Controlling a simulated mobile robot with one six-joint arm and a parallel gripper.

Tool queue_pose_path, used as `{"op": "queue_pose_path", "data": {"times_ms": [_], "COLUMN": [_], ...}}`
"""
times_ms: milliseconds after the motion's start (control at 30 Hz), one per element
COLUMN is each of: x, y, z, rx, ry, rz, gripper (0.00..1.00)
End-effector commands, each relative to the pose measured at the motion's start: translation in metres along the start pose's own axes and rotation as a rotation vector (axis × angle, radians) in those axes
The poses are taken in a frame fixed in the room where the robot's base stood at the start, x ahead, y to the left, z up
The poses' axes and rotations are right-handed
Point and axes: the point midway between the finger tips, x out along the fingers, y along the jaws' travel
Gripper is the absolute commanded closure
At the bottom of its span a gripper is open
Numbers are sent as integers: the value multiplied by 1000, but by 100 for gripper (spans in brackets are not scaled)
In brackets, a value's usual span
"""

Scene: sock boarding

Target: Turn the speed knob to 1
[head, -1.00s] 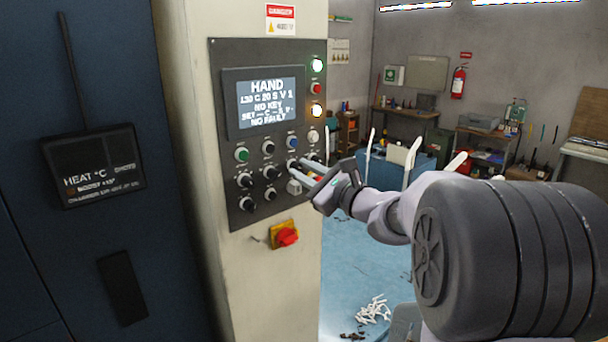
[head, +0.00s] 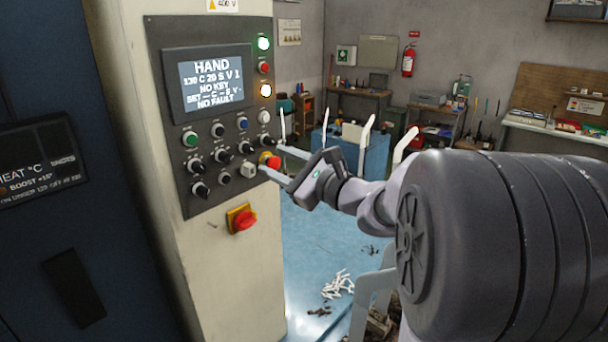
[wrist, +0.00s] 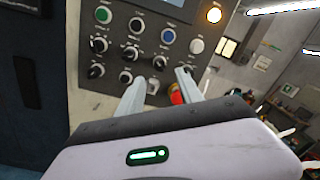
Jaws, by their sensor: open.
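The control panel (head: 165,100) carries rows of buttons and black knobs; their labels are too small to read, so I cannot tell the speed knob by name. The third knob of the middle row (head: 246,147) appears between and beyond my fingertips in the wrist view (wrist: 160,62). My gripper (head: 271,158) is open and empty, its fingers apart in front of the panel's lower right; it also shows in the wrist view (wrist: 160,77). The fourth middle-row knob is partly hidden by a finger. The display (head: 210,82) reads HAND, 130 C 20 S V 1, NO KEY, NO FAULT.
A red mushroom button (head: 270,160) and a pale switch (head: 249,170) are close to my fingers. A red rotary switch on a yellow plate (head: 242,220) is below the panel.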

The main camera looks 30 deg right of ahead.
Motion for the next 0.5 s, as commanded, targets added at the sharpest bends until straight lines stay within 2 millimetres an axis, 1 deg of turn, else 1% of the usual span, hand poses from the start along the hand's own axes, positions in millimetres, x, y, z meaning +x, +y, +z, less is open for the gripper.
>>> {"op": "queue_pose_path", "data": {"times_ms": [33,100,200,333,400,500], "x": [-18,-41,-68,-92,-98,-102], "y": [-1,-1,-1,0,0,0], "z": [-1,-1,-1,-1,0,0], "rx": [0,0,0,-1,-1,0], "ry": [3,3,3,2,1,1], "rz": [-6,-5,-5,-2,-1,0], "gripper": [57,57,57,57,57,57]}}
